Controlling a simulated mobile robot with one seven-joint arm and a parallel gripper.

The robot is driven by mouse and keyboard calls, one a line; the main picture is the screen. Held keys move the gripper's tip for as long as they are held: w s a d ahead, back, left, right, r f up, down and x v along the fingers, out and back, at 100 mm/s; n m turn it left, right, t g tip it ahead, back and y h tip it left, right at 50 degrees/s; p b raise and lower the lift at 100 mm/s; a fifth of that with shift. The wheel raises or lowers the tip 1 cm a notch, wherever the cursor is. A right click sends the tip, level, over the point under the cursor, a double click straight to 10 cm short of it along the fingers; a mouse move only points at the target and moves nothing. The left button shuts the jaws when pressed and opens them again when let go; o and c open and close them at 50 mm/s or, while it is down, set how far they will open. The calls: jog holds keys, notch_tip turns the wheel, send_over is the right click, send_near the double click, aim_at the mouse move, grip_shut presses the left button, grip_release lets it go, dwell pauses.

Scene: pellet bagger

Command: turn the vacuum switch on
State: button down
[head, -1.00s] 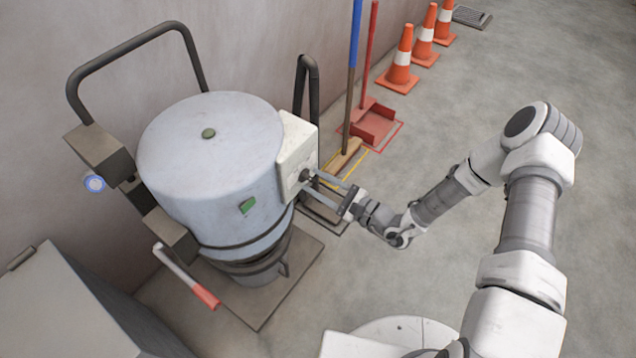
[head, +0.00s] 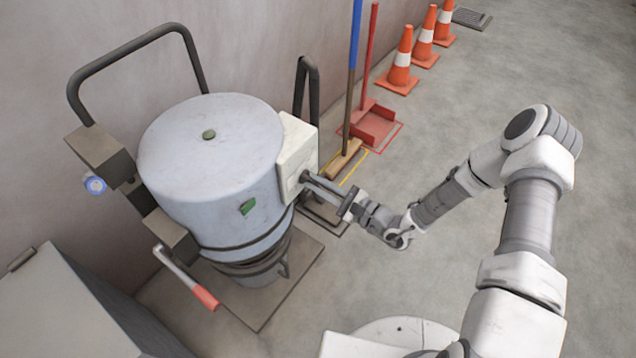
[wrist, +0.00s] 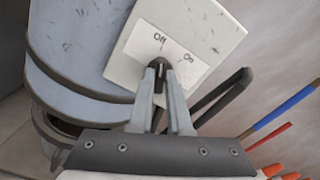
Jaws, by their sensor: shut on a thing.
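The vacuum (head: 205,165) is a pale blue-grey drum on a dark base. A cream switch box (head: 297,150) sits on its right side. In the wrist view the switch box (wrist: 180,35) has a white label reading "Off" and "On". The black switch knob (wrist: 158,72) is below the label, and its pointer aims up toward "Off". My gripper (head: 308,179) reaches it from the right. In the wrist view my gripper (wrist: 160,80) is shut on the knob, one finger on each side. The fingers partly hide the knob.
A dark hose or handle tube (head: 307,90) rises behind the switch box. A broom (head: 350,110), a red dustpan (head: 372,122) and orange cones (head: 400,65) stand along the wall. A grey cabinet (head: 50,310) is at the lower left. Open floor lies to the right.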

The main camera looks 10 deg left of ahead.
jog(key=m+p, duration=0.2)
jog(key=m, duration=0.3)
jog(key=shift+d+r+p, duration=0.1)
jog(key=shift+p, duration=0.2)
jog(key=m+p, duration=0.1)
jog(key=m, duration=0.5)
jog(key=shift+w+p, duration=0.15)
jog(key=shift+p, duration=0.2)
jog(key=shift+m, duration=0.4)
jog(key=c, duration=0.9)
grip_release()
jog(key=shift+o, duration=0.2)
jog(key=shift+d, duration=0.1)
jog(key=p+v, duration=0.1)
jog(key=v, duration=1.6)
jog(key=shift+d, duration=0.1)
